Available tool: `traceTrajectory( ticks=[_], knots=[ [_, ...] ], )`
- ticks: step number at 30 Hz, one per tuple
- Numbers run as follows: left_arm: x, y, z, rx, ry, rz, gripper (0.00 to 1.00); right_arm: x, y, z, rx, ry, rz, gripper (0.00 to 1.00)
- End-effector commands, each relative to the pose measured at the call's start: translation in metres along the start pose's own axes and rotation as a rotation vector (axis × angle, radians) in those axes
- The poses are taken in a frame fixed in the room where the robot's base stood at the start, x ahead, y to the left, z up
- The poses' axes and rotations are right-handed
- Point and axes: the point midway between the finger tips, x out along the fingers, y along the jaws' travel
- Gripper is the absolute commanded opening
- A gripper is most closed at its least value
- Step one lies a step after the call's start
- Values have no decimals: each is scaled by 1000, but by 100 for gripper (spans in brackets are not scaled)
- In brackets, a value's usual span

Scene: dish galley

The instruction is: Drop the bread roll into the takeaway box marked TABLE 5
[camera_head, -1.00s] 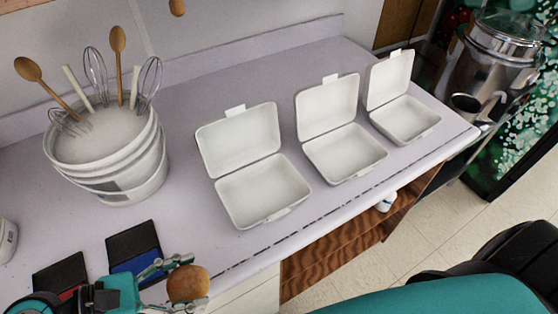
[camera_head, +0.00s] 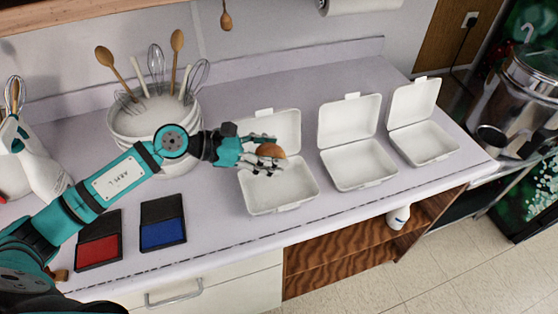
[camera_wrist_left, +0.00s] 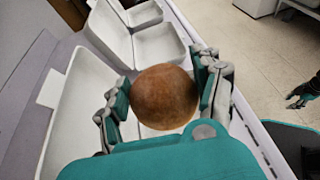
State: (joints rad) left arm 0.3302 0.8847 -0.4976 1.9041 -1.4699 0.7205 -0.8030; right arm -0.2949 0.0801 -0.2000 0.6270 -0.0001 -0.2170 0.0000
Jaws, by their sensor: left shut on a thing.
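My left gripper (camera_head: 272,158) is shut on the brown round bread roll (camera_head: 271,151) and holds it over the leftmost open white takeaway box (camera_head: 290,196). In the left wrist view the roll (camera_wrist_left: 165,97) sits between the fingers, with the box (camera_wrist_left: 85,98) below and behind it. A middle box (camera_head: 358,166) and a right box (camera_head: 423,141) also stand open and look empty. I can read no TABLE 5 marking on any box. My right gripper (camera_wrist_left: 303,90) shows small at the right edge of the left wrist view; its jaw state is unclear.
A white bucket (camera_head: 130,125) with whisks and wooden spoons stands behind my left arm. A red pad (camera_head: 99,248) and a blue pad (camera_head: 162,233) lie near the counter's front edge. A shiny pot (camera_head: 515,90) stands beyond the counter at the right.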

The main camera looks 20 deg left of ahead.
Motion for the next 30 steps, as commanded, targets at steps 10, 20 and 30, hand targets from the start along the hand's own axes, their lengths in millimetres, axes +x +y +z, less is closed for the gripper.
traceTrajectory(
  ticks=[10, 20, 30],
  knots=[
    [17, -1, -40, -1, -1, -2, 43, 29, -3, 7, 0, -9, -3, 40],
    [18, -1, -44, 1, -1, -1, 43, 30, -4, 13, 0, -18, -4, 40],
    [18, -1, -44, 1, -1, -1, 93, 30, -3, 13, 0, -17, -3, 40]
  ],
)
